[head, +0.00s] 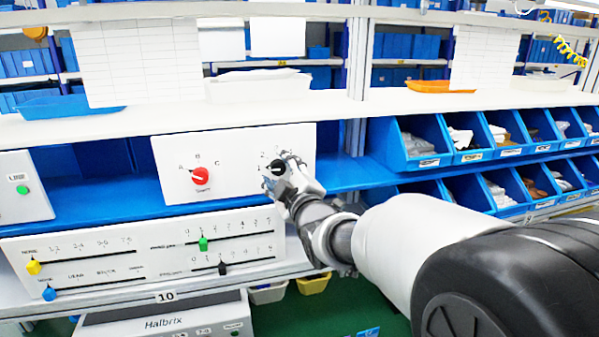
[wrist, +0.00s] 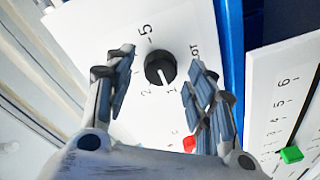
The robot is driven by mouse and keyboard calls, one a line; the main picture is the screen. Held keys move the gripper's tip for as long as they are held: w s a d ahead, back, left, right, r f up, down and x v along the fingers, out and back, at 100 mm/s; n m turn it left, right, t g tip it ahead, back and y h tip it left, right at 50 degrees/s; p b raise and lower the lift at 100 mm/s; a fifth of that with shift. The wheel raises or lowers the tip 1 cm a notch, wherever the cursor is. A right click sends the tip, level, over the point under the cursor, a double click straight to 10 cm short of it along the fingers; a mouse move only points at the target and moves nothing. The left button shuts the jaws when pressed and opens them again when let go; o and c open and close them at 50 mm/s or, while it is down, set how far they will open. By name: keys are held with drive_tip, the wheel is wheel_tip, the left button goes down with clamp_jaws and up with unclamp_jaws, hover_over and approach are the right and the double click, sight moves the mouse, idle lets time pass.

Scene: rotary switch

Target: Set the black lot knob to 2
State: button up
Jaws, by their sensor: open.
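The black lot knob (wrist: 160,68) sits on a white panel (wrist: 95,30) and has a white pointer line. In the wrist view the line points down, near the 2 and 1 marks; I cannot tell exactly which it meets. The black knob also shows in the head view (head: 277,167), partly covered by my gripper (head: 286,174). In the wrist view my gripper (wrist: 163,72) is open, with one finger on each side of the knob. Gaps show between the fingers and the knob; I see no contact.
A red knob (head: 200,176) with A, B and C marks is on the same panel, to the left. Below is a slider panel (head: 150,275) with yellow, blue, green and black handles. Blue bins (head: 420,145) stand at the right. A white shelf (head: 330,105) runs above.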

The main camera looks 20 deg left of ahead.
drive_tip(key=shift+c, duration=0.2)
drive_tip(key=c, duration=1)
drive_tip(key=shift+f+m+b, duration=0.1)
drive_tip(key=shift+m+b, duration=0.3)
drive_tip(key=shift+b, duration=0.2)
drive_tip(key=m+b, duration=0.3)
drive_tip(key=shift+f, duration=0.1)
drive_tip(key=m+b, duration=0.4)
drive_tip(key=m, duration=0.1)
drive_tip(key=shift+t, duration=0.4)
drive_tip(key=shift+m, duration=0.3)
